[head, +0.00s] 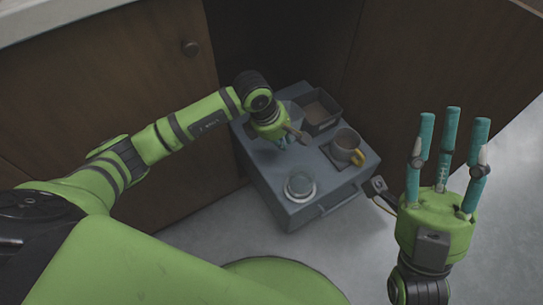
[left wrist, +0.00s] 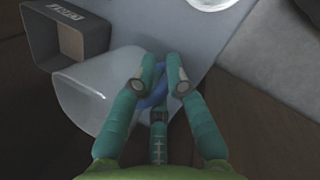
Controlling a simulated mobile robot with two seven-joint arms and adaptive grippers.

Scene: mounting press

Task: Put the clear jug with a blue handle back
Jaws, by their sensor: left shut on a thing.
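The clear jug (left wrist: 85,98) lies across the left wrist view with its wide mouth toward the left. Its blue handle (left wrist: 152,98) is between the teal fingers of my left gripper (left wrist: 160,85), which is shut on it. In the head view my left gripper (head: 283,140) is over the back left part of the grey cabinet top (head: 262,160), and my wrist hides most of the jug there. I cannot tell whether the jug touches the top. My right gripper (head: 447,150) is open and empty, fingers up, to the right of the cabinet.
A dark open box (head: 320,112) stands at the back of the top, close to the jug. A grey mug with a yellow handle (head: 347,145) sits on a dark mat at the right. A round clear dish (head: 300,184) is near the front. Brown wooden panels (head: 110,70) stand behind.

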